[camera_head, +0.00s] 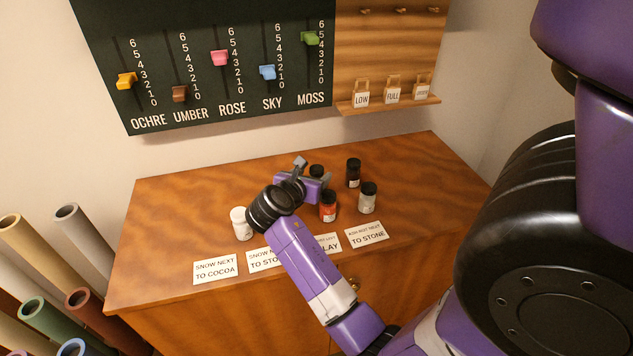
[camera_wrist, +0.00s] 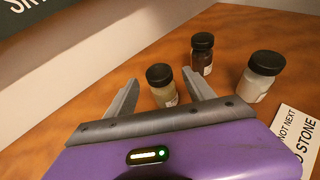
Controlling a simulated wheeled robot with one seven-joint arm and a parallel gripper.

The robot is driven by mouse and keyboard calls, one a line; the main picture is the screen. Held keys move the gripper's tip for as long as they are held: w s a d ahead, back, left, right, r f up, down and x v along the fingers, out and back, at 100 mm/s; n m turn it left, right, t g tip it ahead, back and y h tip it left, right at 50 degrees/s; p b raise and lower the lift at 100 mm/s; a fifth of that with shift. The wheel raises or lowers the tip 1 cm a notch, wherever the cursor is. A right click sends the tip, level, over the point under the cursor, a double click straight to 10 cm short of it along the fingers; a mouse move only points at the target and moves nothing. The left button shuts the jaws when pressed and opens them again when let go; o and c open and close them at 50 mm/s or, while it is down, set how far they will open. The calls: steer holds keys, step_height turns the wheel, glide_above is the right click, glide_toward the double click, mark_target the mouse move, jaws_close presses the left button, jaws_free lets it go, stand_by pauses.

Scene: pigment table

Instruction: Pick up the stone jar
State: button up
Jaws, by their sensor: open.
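A small jar with a black lid and a greyish-tan body (camera_wrist: 165,96) stands upright between my gripper's fingers in the wrist view. It looks like the stone jar, though its label is not readable. In the head view only its dark lid (camera_head: 316,170) shows behind my gripper (camera_head: 311,175). My gripper is open, with one finger on each side of the jar in the wrist view (camera_wrist: 160,78). I cannot tell whether either finger touches it.
A dark brown jar (camera_head: 353,173), a pale grey jar (camera_head: 368,198) and a red-orange jar (camera_head: 328,206) stand close by on the right. A white jar (camera_head: 241,223) stands left. Clue cards (camera_head: 215,269) line the front of the wooden table (camera_head: 160,220). Its back left is clear.

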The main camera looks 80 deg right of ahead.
steer(key=shift+x, duration=1)
jaws_close()
steer(key=shift+r, duration=0.1)
